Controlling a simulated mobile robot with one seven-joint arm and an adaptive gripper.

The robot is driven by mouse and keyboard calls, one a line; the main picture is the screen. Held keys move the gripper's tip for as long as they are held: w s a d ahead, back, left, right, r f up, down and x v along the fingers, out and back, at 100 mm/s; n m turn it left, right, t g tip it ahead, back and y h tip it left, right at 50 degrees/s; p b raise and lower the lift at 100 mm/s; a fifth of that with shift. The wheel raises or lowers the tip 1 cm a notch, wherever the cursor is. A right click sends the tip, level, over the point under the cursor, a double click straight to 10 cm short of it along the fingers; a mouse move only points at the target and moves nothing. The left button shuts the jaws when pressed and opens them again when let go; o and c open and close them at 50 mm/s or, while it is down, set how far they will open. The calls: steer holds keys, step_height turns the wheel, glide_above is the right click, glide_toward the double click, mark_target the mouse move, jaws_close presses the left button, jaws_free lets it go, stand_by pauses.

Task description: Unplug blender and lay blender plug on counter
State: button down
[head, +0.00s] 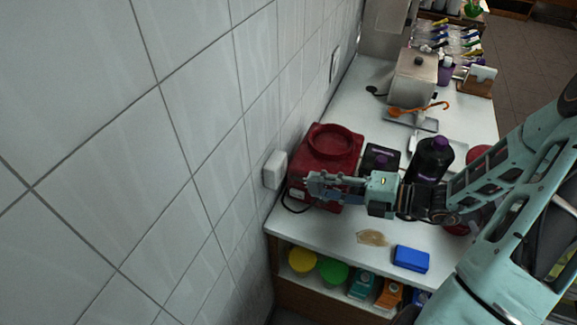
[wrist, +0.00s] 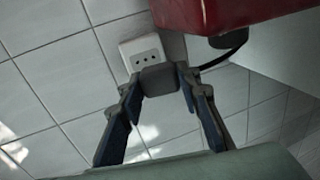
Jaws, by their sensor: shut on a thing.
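The red blender base (head: 333,143) stands on the white counter (head: 340,226) against the tiled wall; its red body also shows at the top of the wrist view (wrist: 225,12). The white wall outlet (head: 275,170) is left of the base. In the wrist view the outlet (wrist: 144,53) shows bare holes. My gripper (head: 318,185) is in front of the blender base, and its fingers are shut on a dark grey plug (wrist: 159,79). The plug overlaps the outlet's lower part in the wrist view; I cannot tell the gap between them. A black cord (wrist: 225,58) runs below the base.
Dark purple-capped bottles (head: 432,160) stand right of the base, close to my arm. A blue box (head: 410,258) and a flat tan item (head: 372,238) lie near the counter's front edge. The front left counter is bare. A metal dispenser (head: 413,78) stands farther back.

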steer(key=shift+s+d+r+h+p, duration=0.25)
steer(key=shift+h+p, duration=0.45)
steer(key=shift+p, duration=0.55)
steer(key=shift+d+f+g+h, duration=0.15)
steer(key=shift+f+g+h, duration=0.05)
steer(key=shift+g+h, duration=0.2)
steer(key=shift+s+d+g+h, duration=0.3)
steer(key=shift+s+d+h, duration=0.1)
steer(key=shift+h, duration=0.4)
steer(key=s+d, duration=0.2)
steer(key=s, duration=0.1)
steer(key=shift+s+d, duration=0.15)
steer(key=shift+s, duration=0.05)
steer(key=shift+f+b, duration=0.1)
steer(key=shift+b, duration=0.2)
steer(key=shift+f+b, duration=4.7)
steer(key=shift+f, duration=2.15)
steer(key=c, duration=1.4)
jaws_free()
